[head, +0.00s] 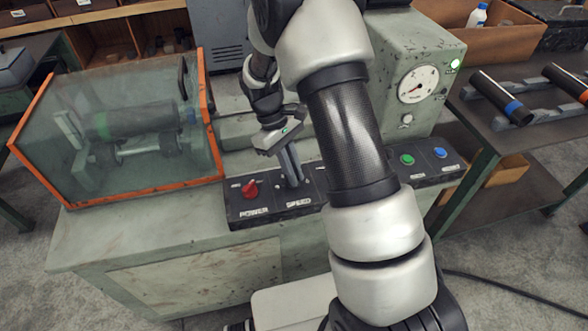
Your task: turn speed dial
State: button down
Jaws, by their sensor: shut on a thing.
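The speed dial sits on the black control panel (268,211) above the "SPEED" label (298,203). The dial itself is hidden behind my gripper's fingers. My gripper (294,183) reaches down to the panel from above and is shut on the speed dial. The red power knob (250,190) is just to the left of my gripper, above the "POWER" label. My arm covers the middle of the panel.
Green (407,159) and blue (440,153) buttons sit on the panel's right part. A round gauge (418,84) is on the machine housing. A clear guard with an orange frame (213,140) encloses a dark pipe at left. Pipes (500,97) lie on a right-hand table.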

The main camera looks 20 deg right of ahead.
jog(key=shift+m, duration=0.6)
jog(key=shift+y, duration=0.3)
jog(key=c, duration=1.8)
grip_release()
jog(key=shift+c, duration=0.2)
jog(key=shift+r, duration=0.1)
jog(key=p+v, duration=0.2)
jog(key=v, duration=1.5)
jog(key=shift+w, duration=0.3)
jog(key=shift+a, duration=0.1)
